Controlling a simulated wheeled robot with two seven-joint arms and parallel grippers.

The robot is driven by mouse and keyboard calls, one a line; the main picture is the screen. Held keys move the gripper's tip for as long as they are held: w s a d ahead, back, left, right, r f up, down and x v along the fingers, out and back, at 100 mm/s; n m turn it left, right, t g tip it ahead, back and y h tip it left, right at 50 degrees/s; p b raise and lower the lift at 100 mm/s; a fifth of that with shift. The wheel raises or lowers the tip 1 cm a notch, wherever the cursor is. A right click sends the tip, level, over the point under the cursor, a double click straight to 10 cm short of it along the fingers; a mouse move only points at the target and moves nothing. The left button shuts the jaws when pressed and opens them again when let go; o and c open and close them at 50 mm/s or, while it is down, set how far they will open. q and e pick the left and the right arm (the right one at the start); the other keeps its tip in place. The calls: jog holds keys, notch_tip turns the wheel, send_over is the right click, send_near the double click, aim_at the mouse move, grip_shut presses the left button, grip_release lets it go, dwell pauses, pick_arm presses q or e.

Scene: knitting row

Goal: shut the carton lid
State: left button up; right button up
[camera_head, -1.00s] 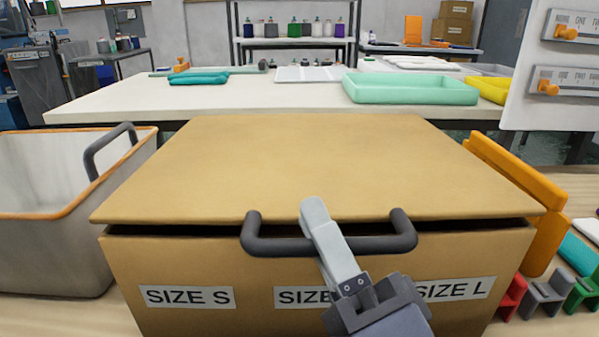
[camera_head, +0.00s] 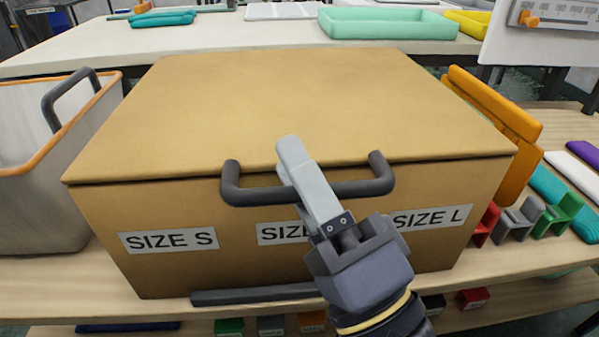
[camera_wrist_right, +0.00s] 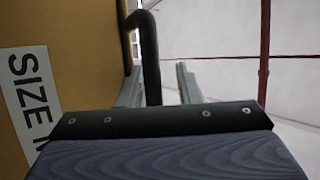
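The brown carton (camera_head: 330,245) stands on the wooden bench with its front facing me. Its flat lid (camera_head: 280,110) lies level on top, with only a thin seam along the front edge. A dark handle (camera_head: 240,190) sticks out from the lid's front edge; it also shows in the right wrist view (camera_wrist_right: 149,50). My right gripper (camera_head: 305,180) is at the middle of this handle. In the right wrist view its two fingers (camera_wrist_right: 160,85) stand apart, with the handle bar showing between them. Whether a finger touches the bar is unclear. My left gripper is out of view.
A grey bin with an orange rim (camera_head: 50,145) stands close on the left. An orange board (camera_head: 492,110) and several small coloured holders (camera_head: 520,215) are on the right. A dark bar (camera_head: 255,293) lies before the carton. Behind is a white table with a mint tray (camera_head: 390,22).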

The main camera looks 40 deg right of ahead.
jog(key=shift+d+f, duration=0.1)
jog(key=shift+f, duration=0.1)
jog(key=p+v, duration=0.1)
jog(key=v, duration=0.6)
jog(key=shift+s, duration=0.35)
